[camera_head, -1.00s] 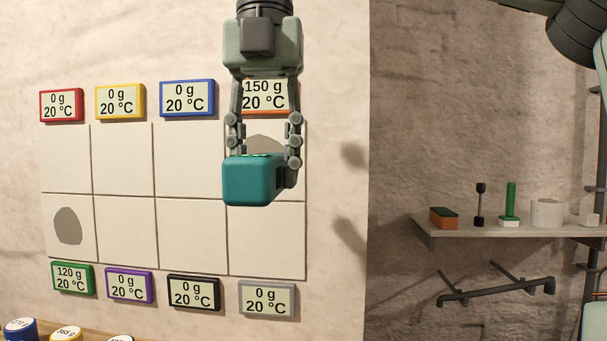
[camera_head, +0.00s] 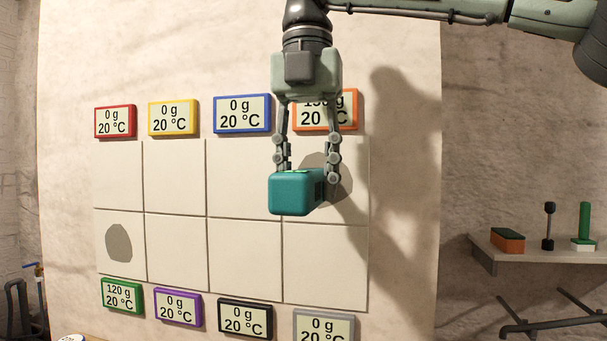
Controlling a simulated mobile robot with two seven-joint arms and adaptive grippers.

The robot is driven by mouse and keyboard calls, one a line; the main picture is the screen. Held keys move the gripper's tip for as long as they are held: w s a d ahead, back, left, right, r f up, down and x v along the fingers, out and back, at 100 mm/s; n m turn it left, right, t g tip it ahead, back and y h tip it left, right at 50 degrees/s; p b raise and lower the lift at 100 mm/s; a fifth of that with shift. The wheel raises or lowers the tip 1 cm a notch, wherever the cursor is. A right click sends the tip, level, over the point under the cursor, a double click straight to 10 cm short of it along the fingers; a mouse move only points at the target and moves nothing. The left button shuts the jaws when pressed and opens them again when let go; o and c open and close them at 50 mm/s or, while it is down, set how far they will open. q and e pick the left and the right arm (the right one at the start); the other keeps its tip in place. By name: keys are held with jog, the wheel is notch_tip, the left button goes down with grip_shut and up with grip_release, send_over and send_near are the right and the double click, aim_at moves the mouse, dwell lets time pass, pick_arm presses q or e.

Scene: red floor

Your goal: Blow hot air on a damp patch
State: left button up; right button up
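A teal box-shaped device (camera_head: 293,195) hangs in my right gripper (camera_head: 306,173), whose fingers are closed on its two sides. The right arm comes in from the top right. The device is in front of the upper right tile. A grey damp patch (camera_head: 313,160) on that tile is partly hidden behind the fingers and device. The orange display (camera_head: 350,97) above it, partly covered by a finger, shows 20 °C. A second grey patch (camera_head: 119,243) is on the lower left tile, fully visible. The green display (camera_head: 122,296) below it reads 120 g, 20 °C. My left gripper is not in view.
Red (camera_head: 115,121), yellow (camera_head: 173,117), blue (camera_head: 242,113), purple (camera_head: 178,307), black (camera_head: 245,318) and grey (camera_head: 323,325) displays edge the tiles. A shelf (camera_head: 545,258) at right holds an orange-and-green block (camera_head: 507,241) and other tools. The space before the left tiles is clear.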

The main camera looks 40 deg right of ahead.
aim_at(300, 171)
jog(key=shift+w+d+r, duration=0.1)
jog(key=shift+w+d, duration=0.55)
jog(key=shift+d, duration=0.1)
dwell(2.8)
jog(key=shift+s+a, duration=1.85)
jog(key=shift+a, duration=0.3)
